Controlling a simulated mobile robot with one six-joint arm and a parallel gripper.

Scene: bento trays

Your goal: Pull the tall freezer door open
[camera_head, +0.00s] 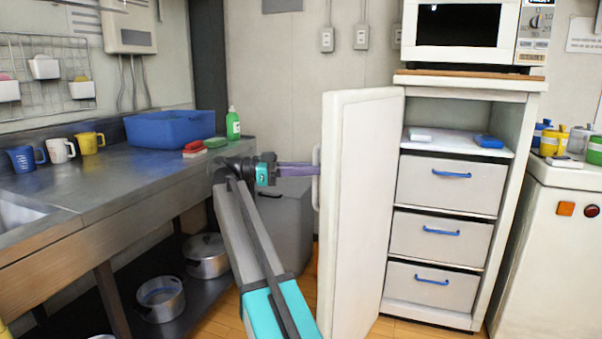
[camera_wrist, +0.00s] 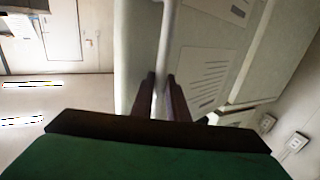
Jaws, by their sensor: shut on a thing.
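The tall white freezer door (camera_head: 362,200) stands swung wide open on its left side, its edge turned toward the head camera. Its pale vertical handle (camera_head: 316,178) is on the door's left face. My gripper (camera_head: 312,170) reaches it from the left, with its purple fingers at the handle. In the wrist view my gripper (camera_wrist: 160,82) has its two dark fingers on either side of the handle bar (camera_wrist: 166,40), shut on it. The freezer body (camera_head: 512,190) shows its open inside, with a top shelf and three grey drawers with blue handles.
A steel counter (camera_head: 120,190) runs along the left with a blue tub (camera_head: 170,128), mugs and a green bottle. Pots (camera_head: 160,298) sit on its lower shelf. A grey bin (camera_head: 285,225) stands behind my arm. A microwave (camera_head: 470,30) is on top of the freezer.

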